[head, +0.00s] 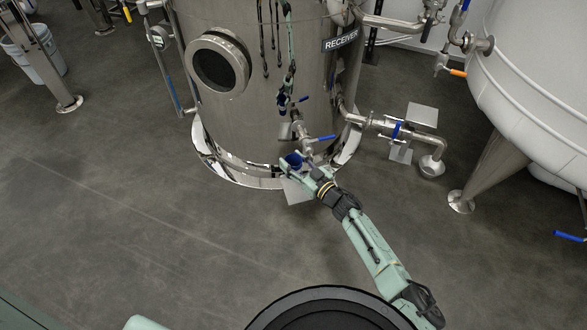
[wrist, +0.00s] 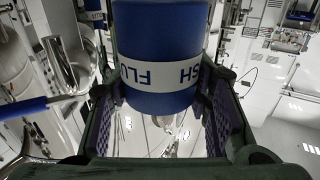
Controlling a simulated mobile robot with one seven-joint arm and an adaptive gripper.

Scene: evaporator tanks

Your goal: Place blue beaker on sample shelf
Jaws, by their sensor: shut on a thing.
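The blue beaker (wrist: 160,35) fills the upper middle of the wrist view, with a white band of lettering. It is gripped between the fingers of my gripper (wrist: 160,98). In the head view the beaker (head: 293,160) is small, in my gripper (head: 300,166) in front of the steel receiver tank. A flat metal plate (head: 298,193), possibly the sample shelf, shows just below the gripper in the head view. The gripper and beaker overlap its upper part, so I cannot tell whether the beaker touches it.
The steel receiver tank (head: 260,110) stands behind the gripper. A valve with a blue handle (head: 321,138) is close above it, and a blue handle (wrist: 25,108) shows at the left in the wrist view. Pipework (head: 380,125) runs to the right. The floor (head: 130,210) at left is clear.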

